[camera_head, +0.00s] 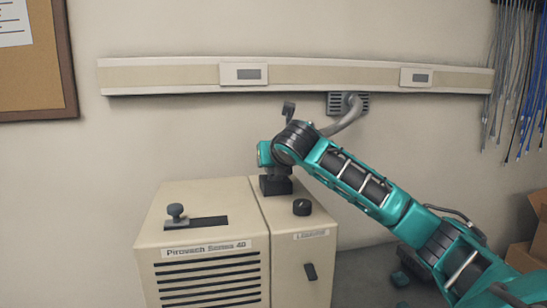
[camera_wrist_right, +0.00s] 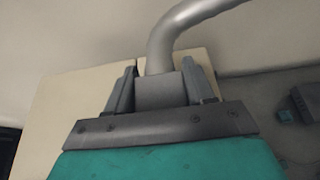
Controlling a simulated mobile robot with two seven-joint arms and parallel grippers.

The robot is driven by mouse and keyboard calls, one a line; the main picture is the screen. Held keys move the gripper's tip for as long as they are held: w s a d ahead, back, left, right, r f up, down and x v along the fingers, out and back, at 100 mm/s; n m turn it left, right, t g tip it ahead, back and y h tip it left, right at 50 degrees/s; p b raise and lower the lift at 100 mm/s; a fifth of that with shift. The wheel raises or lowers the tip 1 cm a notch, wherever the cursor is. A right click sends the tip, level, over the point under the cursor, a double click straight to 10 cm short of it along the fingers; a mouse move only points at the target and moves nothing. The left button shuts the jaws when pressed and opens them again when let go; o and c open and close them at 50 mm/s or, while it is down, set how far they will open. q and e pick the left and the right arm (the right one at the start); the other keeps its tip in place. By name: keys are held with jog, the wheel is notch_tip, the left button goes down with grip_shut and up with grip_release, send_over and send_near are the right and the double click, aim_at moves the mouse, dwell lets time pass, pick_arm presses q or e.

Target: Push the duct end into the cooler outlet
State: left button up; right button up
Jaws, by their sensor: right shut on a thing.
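The duct (camera_head: 345,117) is a smooth grey hose that runs from a wall vent down behind my right wrist. In the right wrist view its grey end collar (camera_wrist_right: 160,90) sits between the fingers of my right gripper (camera_wrist_right: 158,70), which is shut on it; the hose bends up and right from it. In the head view this gripper (camera_head: 268,158) is over the top of the beige cooler (camera_head: 205,205), its fingers hidden. Below it, a dark square block (camera_head: 276,185) on the cooler's top looks like the outlet. Whether the duct end touches it cannot be told.
A dark knob (camera_head: 302,207) stands right of the block and another knob (camera_head: 176,211) stands left. A wall trunking (camera_head: 180,76) runs behind. Cables (camera_head: 515,75) hang at the right above cardboard boxes (camera_head: 530,245). The wall space left of the cooler is clear.

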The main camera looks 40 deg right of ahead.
jog(key=shift+f, duration=0.75)
jog(key=o, duration=1.1)
jog(key=shift+o, duration=0.2)
jog(key=v, duration=1.3)
jog(key=shift+d, duration=0.1)
